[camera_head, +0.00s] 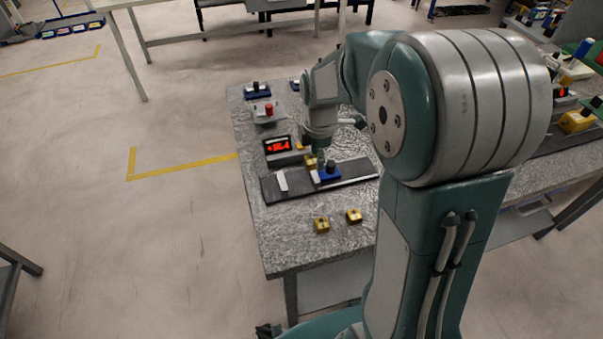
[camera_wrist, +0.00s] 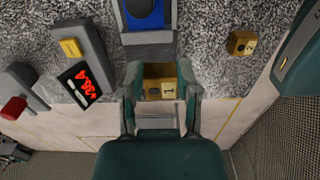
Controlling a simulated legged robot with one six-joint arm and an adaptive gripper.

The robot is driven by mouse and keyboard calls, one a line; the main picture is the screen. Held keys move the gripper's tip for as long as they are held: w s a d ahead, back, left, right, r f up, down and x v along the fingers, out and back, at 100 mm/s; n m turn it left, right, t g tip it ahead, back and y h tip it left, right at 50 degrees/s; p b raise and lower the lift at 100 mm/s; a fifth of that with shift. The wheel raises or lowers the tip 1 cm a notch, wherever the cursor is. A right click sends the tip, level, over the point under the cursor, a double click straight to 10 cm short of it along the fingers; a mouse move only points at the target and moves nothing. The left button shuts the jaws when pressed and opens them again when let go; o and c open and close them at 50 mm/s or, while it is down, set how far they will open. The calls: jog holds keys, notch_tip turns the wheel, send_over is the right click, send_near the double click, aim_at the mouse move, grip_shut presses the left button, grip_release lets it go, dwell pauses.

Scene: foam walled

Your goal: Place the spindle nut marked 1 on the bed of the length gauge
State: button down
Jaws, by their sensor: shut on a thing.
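My gripper (camera_wrist: 160,90) is shut on a yellow spindle nut marked 1 (camera_wrist: 167,91). The nut also shows below the gripper in the head view (camera_head: 310,162). It is over the length gauge, between the pale fixed jaw (camera_head: 281,181) and the blue carriage (camera_head: 329,173). The gauge's dark bed (camera_head: 357,172) runs left to right in the head view. The carriage also shows at the top of the wrist view (camera_wrist: 144,12). I cannot tell whether the nut touches the bed.
A nut marked 2 (camera_wrist: 242,43) lies on the table right of the gauge in the wrist view. Another yellow nut (camera_head: 354,215) lies in front of the gauge. The red digital readout (camera_head: 278,145) stands behind it, near the table's left edge. A red-knobbed device (camera_head: 267,111) stands farther back.

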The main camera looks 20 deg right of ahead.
aim_at(303, 181)
jog(key=f, duration=0.1)
jog(key=w+f, duration=0.1)
jog(key=shift+a+f, duration=0.3)
jog(key=shift+a, duration=0.1)
jog(key=shift+w+a+f, duration=0.15)
jog(key=shift+a+f, duration=0.05)
jog(key=shift+f, duration=0.05)
jog(key=shift+a+f, duration=0.2)
jog(key=shift+a, duration=0.1)
jog(key=f, duration=0.1)
jog(key=a+f, duration=0.1)
jog(key=f, duration=0.1)
jog(key=shift+w+a+f, duration=0.15)
jog(key=shift+a+f, duration=0.1)
jog(key=shift+f, duration=0.15)
jog(key=shift+d, duration=0.5)
jog(key=shift+c, duration=1.9)
grip_release()
jog(key=shift+o, duration=0.2)
jog(key=shift+a, duration=0.2)
jog(key=shift+a, duration=0.15)
